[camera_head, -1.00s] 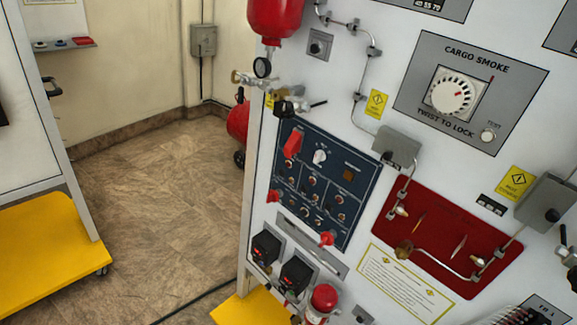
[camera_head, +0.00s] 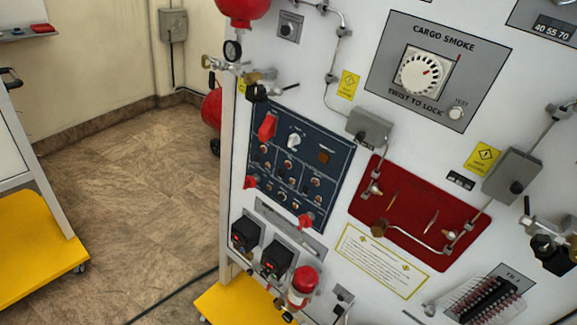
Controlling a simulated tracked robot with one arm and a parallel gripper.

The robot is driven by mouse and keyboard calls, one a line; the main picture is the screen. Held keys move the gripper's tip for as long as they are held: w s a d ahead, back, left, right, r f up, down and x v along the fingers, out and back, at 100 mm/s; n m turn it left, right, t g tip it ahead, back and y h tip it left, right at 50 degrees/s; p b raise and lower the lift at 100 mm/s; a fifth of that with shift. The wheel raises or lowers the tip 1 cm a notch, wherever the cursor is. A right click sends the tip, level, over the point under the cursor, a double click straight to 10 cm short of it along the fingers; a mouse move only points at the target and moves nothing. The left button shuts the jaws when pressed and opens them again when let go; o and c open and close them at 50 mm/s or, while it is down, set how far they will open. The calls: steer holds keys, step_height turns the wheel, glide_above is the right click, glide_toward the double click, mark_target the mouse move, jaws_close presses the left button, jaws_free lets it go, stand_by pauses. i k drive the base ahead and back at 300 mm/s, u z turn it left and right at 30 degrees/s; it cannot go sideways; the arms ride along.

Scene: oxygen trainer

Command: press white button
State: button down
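A small round white button (camera_head: 456,113) marked TEST sits at the lower right of the grey CARGO SMOKE panel (camera_head: 387,78). A large white dial (camera_head: 419,73) is on the same panel, left of the button. A white knob (camera_head: 294,141) also shows on the dark blue panel (camera_head: 330,190) lower left. My gripper is not in the view, so its distance to the button and its opening cannot be seen.
The white panel board carries pipes, a grey box (camera_head: 512,175), a dark red plate (camera_head: 412,246) and red-capped fittings (camera_head: 303,283) that stick out. Open brown floor (camera_head: 140,190) lies left, with a yellow-based cart (camera_head: 38,245) at the far left.

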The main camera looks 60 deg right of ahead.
mark_target(456, 114)
steer(key=z, duration=1.65)
